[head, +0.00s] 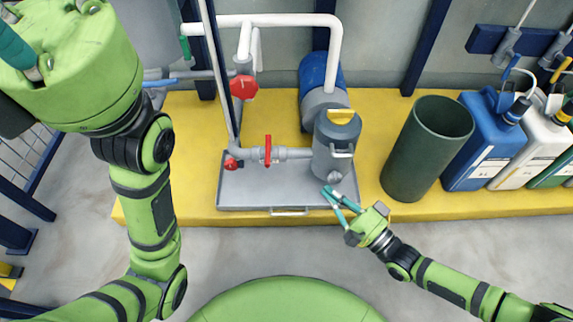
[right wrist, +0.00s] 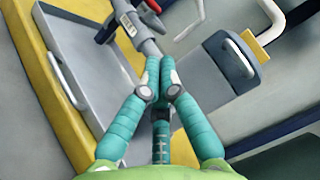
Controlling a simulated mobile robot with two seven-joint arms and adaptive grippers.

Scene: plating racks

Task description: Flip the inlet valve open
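A red lever (head: 268,150) stands crosswise on the grey pipe (head: 292,153) that runs into the grey housing (head: 335,140). A red handle (head: 243,87) sits on the upper pipe, and a small red knob (head: 232,163) is at the lower pipe bend. My right gripper (head: 330,191) is by the lower front of the housing, right of the red lever. In the right wrist view its teal fingertips (right wrist: 160,66) are together, with nothing seen between them. My left gripper (head: 16,48) is only partly seen at the upper left; its fingertips are hidden.
A grey tray (head: 245,195) with a front handle lies under the pipework on the yellow platform (head: 185,135). A dark green bin (head: 408,155) and blue (head: 485,145) and white canisters (head: 530,150) stand to the right. The floor in front is clear.

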